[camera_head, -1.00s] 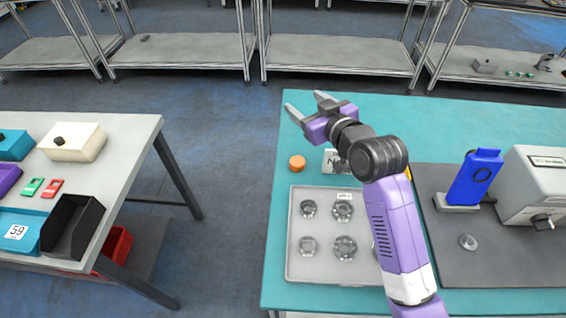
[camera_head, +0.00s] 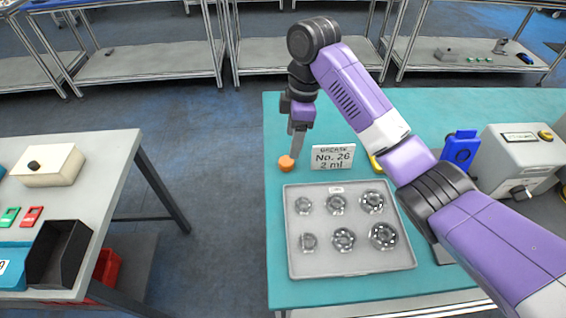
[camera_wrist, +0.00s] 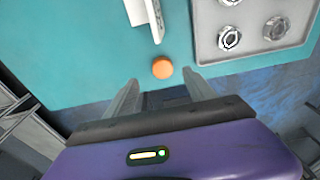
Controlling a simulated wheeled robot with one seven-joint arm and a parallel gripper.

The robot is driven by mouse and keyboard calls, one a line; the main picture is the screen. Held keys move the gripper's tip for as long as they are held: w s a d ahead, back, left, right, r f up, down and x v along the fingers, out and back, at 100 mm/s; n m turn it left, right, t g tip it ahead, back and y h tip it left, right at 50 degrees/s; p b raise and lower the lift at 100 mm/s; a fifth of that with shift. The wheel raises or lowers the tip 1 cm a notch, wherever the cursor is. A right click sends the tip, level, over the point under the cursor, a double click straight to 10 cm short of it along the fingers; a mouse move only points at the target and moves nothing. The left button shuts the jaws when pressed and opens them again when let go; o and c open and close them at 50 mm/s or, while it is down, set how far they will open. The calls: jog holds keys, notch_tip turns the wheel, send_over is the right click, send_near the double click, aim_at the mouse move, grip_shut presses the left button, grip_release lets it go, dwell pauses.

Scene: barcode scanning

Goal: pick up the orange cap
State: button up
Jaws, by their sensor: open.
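The orange cap (camera_head: 286,163) sits on the teal table near its left edge, just behind the grey tray. In the wrist view the orange cap (camera_wrist: 162,68) lies ahead of my gripper, roughly between the lines of its two fingers. My gripper (camera_head: 297,150) points down close above the cap, slightly to its right in the head view. In the wrist view my gripper (camera_wrist: 160,96) is open with nothing between the fingers. I cannot tell the exact height of the fingertips above the cap.
The grey tray (camera_head: 290,236) holds several round metal parts. A blue device (camera_head: 460,148) and a grey machine (camera_head: 515,155) stand to the right. The table's left edge is near the cap.

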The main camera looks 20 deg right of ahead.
aim_at(287, 161)
jog(key=shift+a+f+p, duration=0.25)
jog(key=shift+f, duration=1)
jog(key=shift+a+f+p, duration=0.25)
jog(key=shift+a+f, duration=0.05)
jog(key=shift+f, duration=0.9)
jog(key=shift+a+f+p, duration=0.25)
jog(key=shift+f, duration=1)
jog(key=shift+c, duration=0.2)
grip_shut()
jog(key=shift+r, duration=0.1)
